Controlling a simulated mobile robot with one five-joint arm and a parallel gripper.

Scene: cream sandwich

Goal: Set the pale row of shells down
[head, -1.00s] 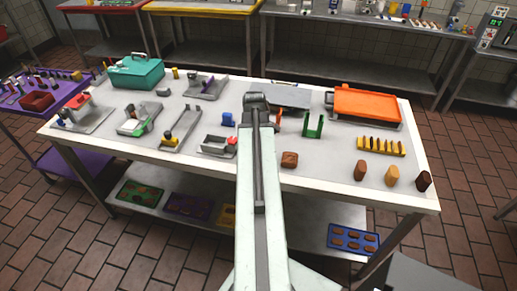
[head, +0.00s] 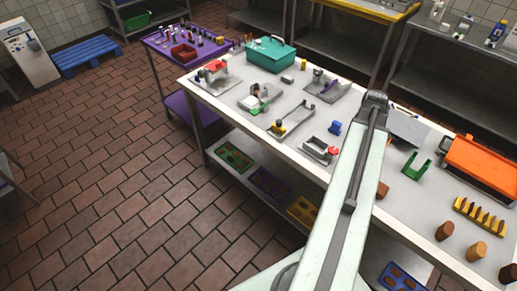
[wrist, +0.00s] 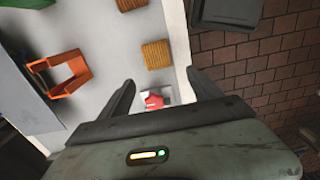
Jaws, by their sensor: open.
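A pale tan ridged block (wrist: 156,53), which looks like the pale row of shells, lies on the light tabletop in the wrist view. It is just beyond my fingertips and apart from them. My gripper (wrist: 160,85) is open and empty, its two dark fingers spread. A redder brown ridged block (wrist: 130,4) shows at the top edge. In the head view my arm hides the gripper and the pale block. A brown block (head: 383,190) shows beside my arm.
An orange bracket (wrist: 68,74) stands left of the pale block. A grey fixture with a red part (wrist: 153,100) shows between my fingers. In the head view, a yellow rack (head: 480,215), a green bracket (head: 415,165) and an orange-topped tray (head: 482,163) stand at right.

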